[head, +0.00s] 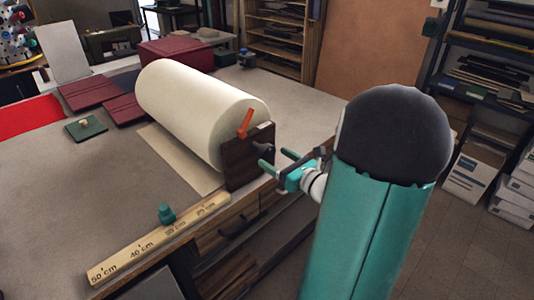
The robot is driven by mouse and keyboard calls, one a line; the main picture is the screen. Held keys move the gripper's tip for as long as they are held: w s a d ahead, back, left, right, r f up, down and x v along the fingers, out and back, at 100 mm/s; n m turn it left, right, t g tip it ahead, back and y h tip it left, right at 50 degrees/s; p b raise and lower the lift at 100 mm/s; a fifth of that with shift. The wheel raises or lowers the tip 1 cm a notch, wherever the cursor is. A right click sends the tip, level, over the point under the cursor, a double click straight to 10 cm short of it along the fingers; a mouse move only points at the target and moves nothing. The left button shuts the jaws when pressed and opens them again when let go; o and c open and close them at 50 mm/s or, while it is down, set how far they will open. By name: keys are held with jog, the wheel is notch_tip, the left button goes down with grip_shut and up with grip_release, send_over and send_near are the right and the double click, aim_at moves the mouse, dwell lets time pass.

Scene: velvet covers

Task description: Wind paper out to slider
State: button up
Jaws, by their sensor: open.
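A large cream paper roll (195,108) lies on the bench in a dark wooden stand (248,160). A flat strip of paper (180,158) reaches a short way out from under it onto the bench. An orange lever (245,123) shows at the roll's near end. A wooden ruler (115,258) with centimetre marks lies along the front edge, and a teal slider (166,214) sits on it near the middle. The paper's edge is apart from the slider. My teal gripper (275,168) is open beside the stand's right side, close to a dark knob there; contact cannot be told.
Dark red covers (95,92) and a green pad (86,128) lie at the back left of the bench (60,200). A dark red box (175,52) stands behind the roll. The bench between ruler and pad is clear. Shelves and white boxes (475,175) stand at the right.

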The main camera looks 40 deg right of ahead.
aim_at(270, 155)
jog(key=shift+w, duration=2.15)
jog(key=c, duration=1.4)
